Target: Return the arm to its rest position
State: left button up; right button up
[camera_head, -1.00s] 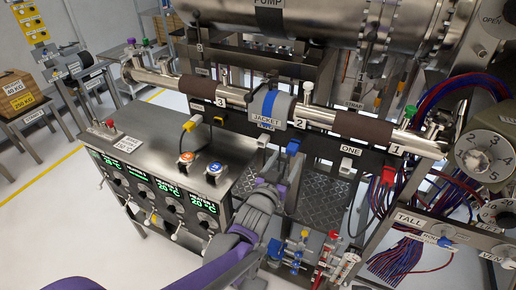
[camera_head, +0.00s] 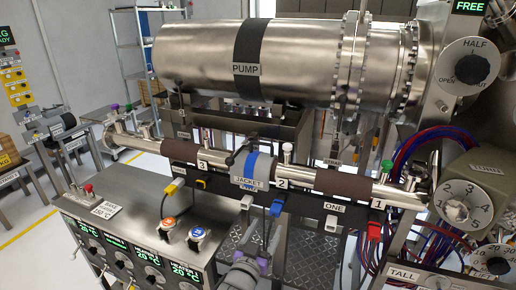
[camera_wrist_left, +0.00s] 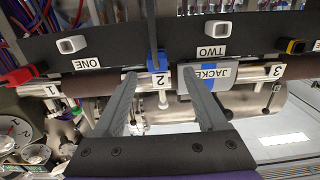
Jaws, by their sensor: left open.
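My left gripper (camera_head: 249,255) shows in the head view at the bottom centre, below the jacket. In the left wrist view my left gripper (camera_wrist_left: 165,108) is open, with its two grey fingers apart and nothing held between them. Beyond them is a blue plug (camera_wrist_left: 158,82) with a dark cable, beside the label 2. The same blue plug (camera_head: 277,205) is on the black rail in the head view, right of the grey and blue jacket (camera_head: 250,172). My right gripper is in neither view.
A horizontal steel pipe with brown sleeves (camera_head: 343,184) runs above the black rail. A large pump cylinder (camera_head: 200,55) is behind it. A red plug (camera_head: 375,229) is at the rail's right. A control cabinet with dials (camera_head: 150,240) stands at the lower left.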

pick_arm(q)
jog(key=s+a+f+n+g+y, duration=0.2)
jog(key=s+a+f+g+y, duration=0.25)
jog(key=s+a, duration=0.55)
jog(key=s+a+f+g, duration=0.3)
jog(key=s, duration=0.6)
jog(key=s+a+f+n+g+p, duration=0.1)
jog(key=s+a+f+g, duration=0.3)
jog(key=s, duration=0.5)
jog(key=shift+n+y, duration=0.3)
jog(key=shift+y, duration=0.05)
